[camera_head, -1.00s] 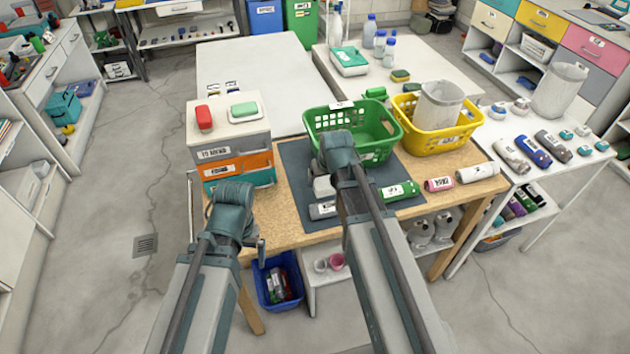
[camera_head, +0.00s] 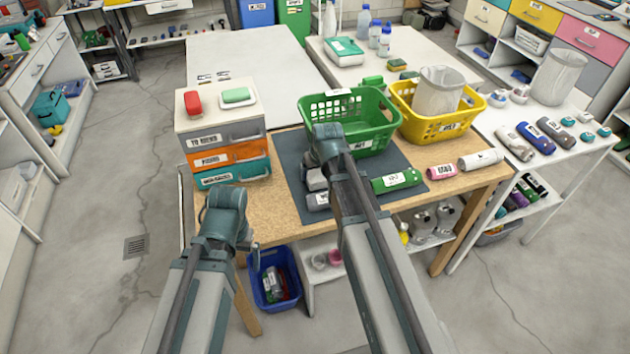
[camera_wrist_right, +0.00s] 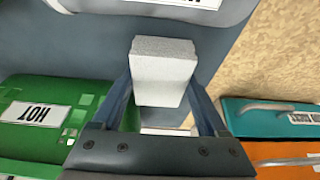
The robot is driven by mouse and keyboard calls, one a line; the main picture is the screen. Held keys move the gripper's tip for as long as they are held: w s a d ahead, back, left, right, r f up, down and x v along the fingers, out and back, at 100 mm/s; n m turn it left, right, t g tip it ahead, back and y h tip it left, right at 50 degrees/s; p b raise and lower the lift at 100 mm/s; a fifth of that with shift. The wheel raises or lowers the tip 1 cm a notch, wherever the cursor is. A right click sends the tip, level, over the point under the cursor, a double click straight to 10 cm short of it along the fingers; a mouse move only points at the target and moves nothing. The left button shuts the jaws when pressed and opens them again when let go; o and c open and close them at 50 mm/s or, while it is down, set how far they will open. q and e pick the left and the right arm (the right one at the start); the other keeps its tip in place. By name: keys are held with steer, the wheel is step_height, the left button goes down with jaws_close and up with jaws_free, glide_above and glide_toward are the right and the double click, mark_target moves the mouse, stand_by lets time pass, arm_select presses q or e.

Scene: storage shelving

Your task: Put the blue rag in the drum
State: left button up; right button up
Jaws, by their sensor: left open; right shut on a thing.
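A rolled blue rag (camera_head: 539,144) with a white label lies on the white side table at right, between two grey rolls. I cannot tell for sure which container is the drum. A pale grey bin (camera_head: 438,92) stands in the yellow basket, and a similar bin (camera_head: 560,78) stands on the right table. My right gripper (camera_wrist_right: 165,95) is shut on a light grey block (camera_wrist_right: 165,60), over the dark mat (camera_head: 292,165). The arm partly hides this in the head view. My left gripper (camera_head: 246,246) is empty before the workbench's front edge; its fingers show poorly.
A green basket (camera_head: 310,112) and the yellow basket (camera_head: 483,108) stand at the bench's back. A green roll (camera_head: 385,185), a pink roll (camera_head: 442,172) and a white roll (camera_head: 480,160) lie in front. Drawers (camera_head: 222,140) stand at left. A blue bin (camera_head: 258,290) sits below.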

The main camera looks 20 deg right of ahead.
steer(key=shift+f, duration=0.5)
arm_select(q)
steer(key=shift+f, duration=0.3)
arm_select(e)
steer(key=shift+r, duration=0.15)
steer(key=o, duration=1.4)
arm_select(q)
steer(key=shift+f, duration=0.15)
arm_select(e)
steer(key=shift+r, duration=0.1)
arm_select(q)
step_height(320, 180, up, 12)
steer(key=p, duration=1.1)
steer(key=shift+f, duration=0.25)
arm_select(e)
steer(key=v, duration=1.2)
